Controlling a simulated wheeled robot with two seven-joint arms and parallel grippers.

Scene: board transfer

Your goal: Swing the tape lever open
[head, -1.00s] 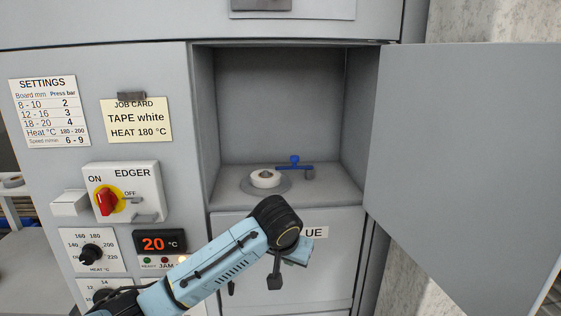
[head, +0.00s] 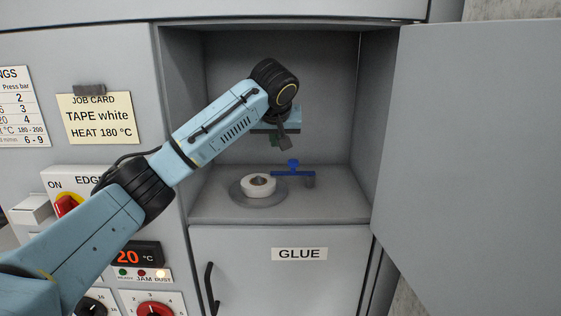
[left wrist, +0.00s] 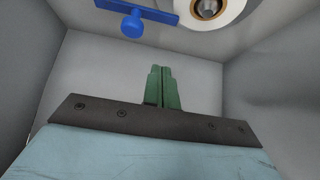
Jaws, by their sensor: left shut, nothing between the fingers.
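The blue tape lever (head: 293,172) lies across the compartment floor to the right of the white tape roll (head: 258,185). It has a blue knob on top and a grey block at its right end. In the left wrist view the lever (left wrist: 140,10) and its round knob show at the top, with the tape roll (left wrist: 212,10) to the right. My left gripper (head: 284,142) is inside the compartment, above the lever and apart from it. Its green fingers (left wrist: 162,88) are shut and empty. My right gripper is not in view.
The open compartment (head: 360,205) has walls at both sides and the back. Its door (head: 475,160) stands swung open to the right. Below is a panel labelled GLUE (head: 299,254) with a dark handle (head: 211,290). A job card (head: 98,118) reads TAPE white, HEAT 180 °C.

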